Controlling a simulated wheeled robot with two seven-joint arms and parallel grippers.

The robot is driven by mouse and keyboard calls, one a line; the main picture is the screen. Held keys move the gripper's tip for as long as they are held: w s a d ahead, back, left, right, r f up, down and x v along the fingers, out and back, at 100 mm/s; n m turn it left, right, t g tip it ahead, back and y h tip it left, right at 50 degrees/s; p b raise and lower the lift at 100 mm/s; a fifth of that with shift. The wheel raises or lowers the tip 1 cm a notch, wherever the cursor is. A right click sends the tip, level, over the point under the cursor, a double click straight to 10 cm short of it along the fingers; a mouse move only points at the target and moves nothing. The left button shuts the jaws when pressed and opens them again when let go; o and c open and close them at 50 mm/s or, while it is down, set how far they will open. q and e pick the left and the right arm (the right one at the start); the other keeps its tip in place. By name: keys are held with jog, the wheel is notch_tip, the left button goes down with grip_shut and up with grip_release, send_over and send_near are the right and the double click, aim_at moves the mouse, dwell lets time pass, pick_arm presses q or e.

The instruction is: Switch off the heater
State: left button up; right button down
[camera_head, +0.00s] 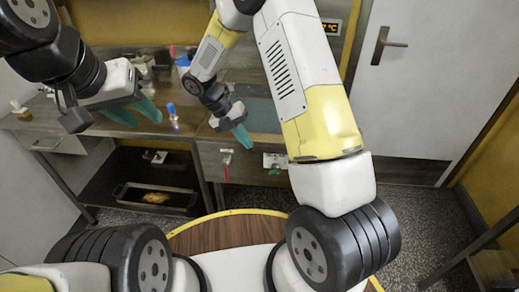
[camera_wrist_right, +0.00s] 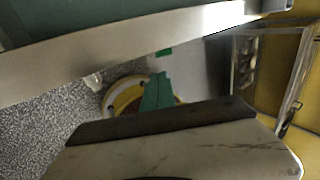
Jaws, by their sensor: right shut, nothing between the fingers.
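No part is clearly marked as the heater. A small white fitting (camera_head: 275,160) with a green part hangs on the front of the bench, just right of my right gripper. A dark display with orange characters (camera_head: 331,27), ending in °C, is on the back wall. My right gripper (camera_head: 243,137) is shut and empty in front of the bench edge. Its teal fingers also show in the right wrist view (camera_wrist_right: 158,92), with a small green part (camera_wrist_right: 164,51) beyond them near the bench edge. My left gripper (camera_head: 135,111) is open and empty over the bench's left part.
The bench (camera_head: 185,138) runs along the back. A blue-capped bottle (camera_head: 172,114) stands on it beside my left gripper. A red item (camera_head: 226,172) hangs at its front. A tray (camera_head: 155,197) lies on the lower shelf. A door (camera_head: 420,90) is at right.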

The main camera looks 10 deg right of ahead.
aim_at(272, 174)
jog(key=x, duration=1.4)
